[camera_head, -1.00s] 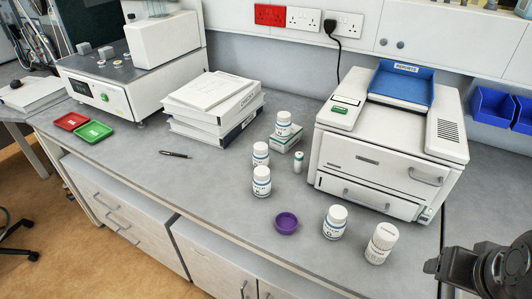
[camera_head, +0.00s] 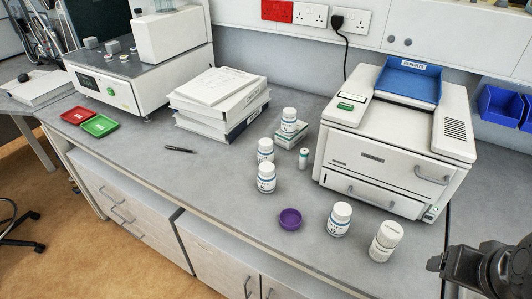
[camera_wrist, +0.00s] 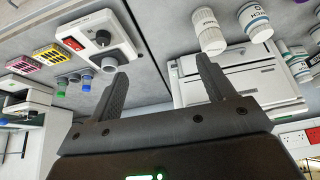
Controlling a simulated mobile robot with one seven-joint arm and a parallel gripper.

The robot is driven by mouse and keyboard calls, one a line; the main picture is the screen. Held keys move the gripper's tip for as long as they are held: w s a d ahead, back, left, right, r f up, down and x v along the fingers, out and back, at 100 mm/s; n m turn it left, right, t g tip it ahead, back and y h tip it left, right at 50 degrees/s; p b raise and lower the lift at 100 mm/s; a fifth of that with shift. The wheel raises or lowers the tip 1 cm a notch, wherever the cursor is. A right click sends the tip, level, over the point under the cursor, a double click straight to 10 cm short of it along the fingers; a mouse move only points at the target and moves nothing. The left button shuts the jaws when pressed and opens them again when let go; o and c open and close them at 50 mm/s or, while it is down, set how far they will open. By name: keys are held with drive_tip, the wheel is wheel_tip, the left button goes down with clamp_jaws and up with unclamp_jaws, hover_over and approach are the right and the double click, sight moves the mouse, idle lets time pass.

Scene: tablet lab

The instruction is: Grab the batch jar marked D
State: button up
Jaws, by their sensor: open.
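Several white-capped batch jars stand on the bench in the head view. One jar (camera_head: 288,121) is on a small box, two jars (camera_head: 265,151) (camera_head: 266,178) stand in front of it, and two more (camera_head: 339,219) (camera_head: 385,241) stand in front of the printer. The letters are too small to read, so I cannot tell which jar is D. The wrist view is tilted and shows a ribbed white jar (camera_wrist: 208,32) and a labelled jar (camera_wrist: 255,22) beyond the fingers. My gripper (camera_wrist: 160,75) is open and empty, apart from the jars.
A white printer (camera_head: 385,150) stands behind the front jars. A purple dish (camera_head: 290,219), a small vial (camera_head: 303,158), stacked binders (camera_head: 220,100), a pen (camera_head: 180,149) and red and green trays (camera_head: 99,126) are on the bench. The front-left bench top is clear.

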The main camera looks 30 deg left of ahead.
drive_tip(key=w+a+r, duration=0.5)
drive_tip(key=w+r, duration=0.4)
drive_tip(key=r, duration=0.1)
drive_tip(key=w+a+r+n+y, duration=0.1)
drive_tip(key=w+a+r+n, duration=0.1)
drive_tip(key=w+a, duration=0.6)
drive_tip(key=n+g, duration=0.1)
drive_tip(key=n, duration=0.1)
hover_over(266, 145)
drive_tip(key=s+d, duration=0.1)
drive_tip(key=s, duration=0.1)
wheel_tip(266, 145, down, 7)
drive_tip(key=shift+y, duration=0.3)
drive_tip(key=f, duration=1.2)
drive_tip(key=shift+a+f, duration=0.2)
drive_tip(key=shift+f, duration=0.15)
drive_tip(key=x, duration=0.5)
drive_tip(key=shift+f, duration=0.2)
drive_tip(key=shift+s+x, duration=0.15)
drive_tip(key=shift+x, duration=1.2)
drive_tip(key=shift+s+x, duration=0.15)
drive_tip(key=shift+x, duration=1.2)
drive_tip(key=shift+f, duration=0.1)
drive_tip(key=shift+c, duration=0.4)
drive_tip(key=c, duration=1)
